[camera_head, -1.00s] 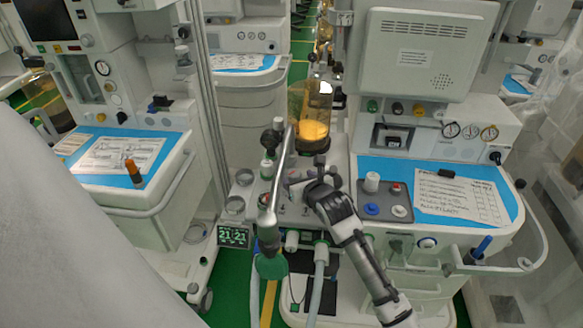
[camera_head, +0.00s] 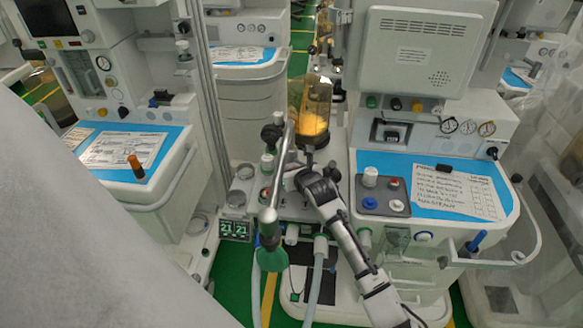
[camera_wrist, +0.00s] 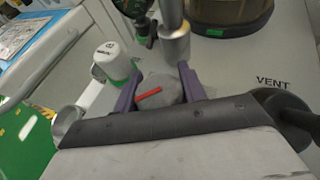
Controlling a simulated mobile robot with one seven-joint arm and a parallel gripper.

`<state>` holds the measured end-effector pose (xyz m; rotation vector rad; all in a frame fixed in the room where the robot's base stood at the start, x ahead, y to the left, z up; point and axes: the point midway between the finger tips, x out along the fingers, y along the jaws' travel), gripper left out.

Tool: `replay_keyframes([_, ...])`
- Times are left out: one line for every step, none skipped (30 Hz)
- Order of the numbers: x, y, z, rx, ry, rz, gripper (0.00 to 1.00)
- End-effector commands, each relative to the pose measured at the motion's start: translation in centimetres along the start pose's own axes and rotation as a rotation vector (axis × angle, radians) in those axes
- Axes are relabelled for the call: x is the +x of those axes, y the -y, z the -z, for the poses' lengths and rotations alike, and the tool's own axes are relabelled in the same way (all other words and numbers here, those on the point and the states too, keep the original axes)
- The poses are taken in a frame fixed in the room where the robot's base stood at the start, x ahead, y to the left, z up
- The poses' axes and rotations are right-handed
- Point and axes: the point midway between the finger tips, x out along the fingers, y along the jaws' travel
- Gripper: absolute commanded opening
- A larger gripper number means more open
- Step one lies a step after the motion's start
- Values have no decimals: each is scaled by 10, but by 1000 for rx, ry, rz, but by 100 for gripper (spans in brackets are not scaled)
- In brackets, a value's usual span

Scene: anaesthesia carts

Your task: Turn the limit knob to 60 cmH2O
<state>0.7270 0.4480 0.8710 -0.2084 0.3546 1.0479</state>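The limit knob (camera_wrist: 158,92) is a grey round knob with a red pointer line. In the wrist view it lies between the two purple fingers of my gripper (camera_wrist: 160,84), one on each side. The fingers look very close to its sides, but I cannot tell whether they press on it. The red line slants up to the right. No scale or numbers are readable around it. In the head view my gripper (camera_head: 302,178) reaches over the grey panel of the middle cart, and the dark wrist hides the knob.
A white-and-green cylinder (camera_wrist: 112,60) stands left of the knob, and a metal post (camera_wrist: 174,38) rises just behind it. A "VENT" label (camera_wrist: 273,83) is to the right. In the head view a long metal tube (camera_head: 279,170) and an amber bellows jar (camera_head: 312,108) stand close to my gripper.

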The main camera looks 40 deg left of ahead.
Motion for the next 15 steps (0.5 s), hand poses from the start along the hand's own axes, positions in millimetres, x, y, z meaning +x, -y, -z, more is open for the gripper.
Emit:
replay_keyframes([0, 0, 0, 0, 0, 0, 30])
replay_keyframes([0, 0, 0, 0, 0, 0, 26])
replay_keyframes([0, 0, 0, 0, 0, 0, 21])
replay_keyframes([0, 0, 0, 0, 0, 0, 18])
replay_keyframes([0, 0, 0, 0, 0, 0, 18])
replay_keyframes([0, 0, 0, 1, 0, 1, 18])
replay_keyframes([0, 0, 0, 1, -1, 3, 18])
replay_keyframes([0, -1, 0, 3, -1, 7, 18])
replay_keyframes([0, -1, 1, 6, -3, 15, 18])
replay_keyframes([1, -1, 1, 9, -4, 24, 18])
replay_keyframes([1, -2, 1, 13, -4, 35, 18])
replay_keyframes([1, -1, 2, 21, -5, 53, 18])
replay_keyframes([1, -1, 2, 27, -6, 69, 18])
replay_keyframes([1, 0, 2, 34, -6, 86, 18])
replay_keyframes([1, 0, 2, 43, -5, 109, 18])
